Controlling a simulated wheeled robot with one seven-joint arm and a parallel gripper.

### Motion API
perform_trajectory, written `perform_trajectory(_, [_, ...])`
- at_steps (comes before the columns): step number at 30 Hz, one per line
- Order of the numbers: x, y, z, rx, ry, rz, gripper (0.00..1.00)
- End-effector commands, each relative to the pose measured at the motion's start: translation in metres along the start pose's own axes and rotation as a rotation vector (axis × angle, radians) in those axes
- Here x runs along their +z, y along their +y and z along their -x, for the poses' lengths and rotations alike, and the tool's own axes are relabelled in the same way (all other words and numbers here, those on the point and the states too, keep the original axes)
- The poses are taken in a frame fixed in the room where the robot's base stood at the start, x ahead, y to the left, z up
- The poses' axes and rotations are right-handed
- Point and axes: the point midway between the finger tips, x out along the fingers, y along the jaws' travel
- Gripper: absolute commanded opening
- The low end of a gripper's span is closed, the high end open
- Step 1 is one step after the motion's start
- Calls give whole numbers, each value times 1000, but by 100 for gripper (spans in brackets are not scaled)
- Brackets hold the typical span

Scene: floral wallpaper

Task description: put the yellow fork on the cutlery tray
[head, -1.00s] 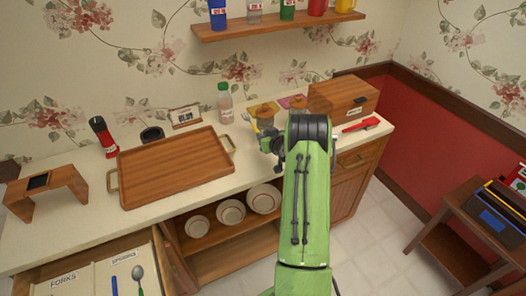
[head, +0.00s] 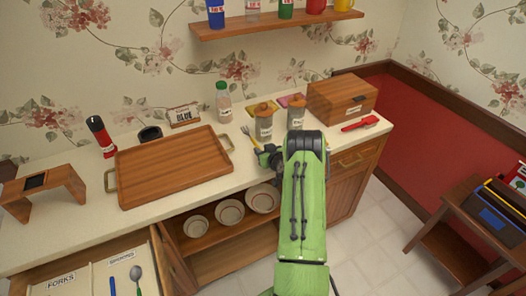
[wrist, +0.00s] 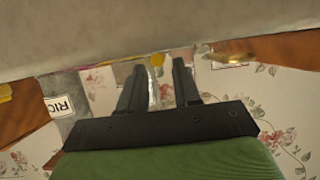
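The yellow fork (head: 255,143) points its metal tines up and left in the head view, at the right end of the wooden tray. My gripper (head: 264,152) is shut on its yellow handle, in front of the jars. In the wrist view, a yellow spot of the fork (wrist: 157,60) shows between the two dark fingertips (wrist: 159,66); the grip itself is partly hidden. The cutlery tray (head: 85,281) is in the open drawer at the bottom left, with compartments labelled FORKS and SPOONS. A blue-handled piece and a green-handled spoon lie on the spoons side.
A wooden tray (head: 170,168) fills the middle of the counter. Two jars (head: 264,127) stand just behind my gripper, with a wooden box (head: 342,99) to their right.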

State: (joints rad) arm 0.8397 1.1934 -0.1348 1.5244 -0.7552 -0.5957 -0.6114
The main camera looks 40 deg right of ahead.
Motion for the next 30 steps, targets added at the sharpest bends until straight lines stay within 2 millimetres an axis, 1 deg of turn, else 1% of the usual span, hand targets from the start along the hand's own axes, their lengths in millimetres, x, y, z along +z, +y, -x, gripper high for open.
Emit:
perform_trajectory(1, [-1,0,0,0,0,0,41])
perform_trajectory(2, [-1,0,0,0,0,0,43])
perform_trajectory(9, [-1,0,0,0,0,0,43])
perform_trajectory(12, [-6,0,2,0,0,0,43])
perform_trajectory(14, [-4,2,12,2,-1,0,43])
perform_trajectory(17, [-4,2,37,5,-1,-5,43])
perform_trajectory(21, [-2,2,77,6,-3,-6,43])
perform_trajectory(24, [-2,2,99,6,-1,-5,43])
perform_trajectory(27, [-2,1,114,4,-1,-2,43])
perform_trajectory(30, [-6,-2,120,-6,0,3,43])
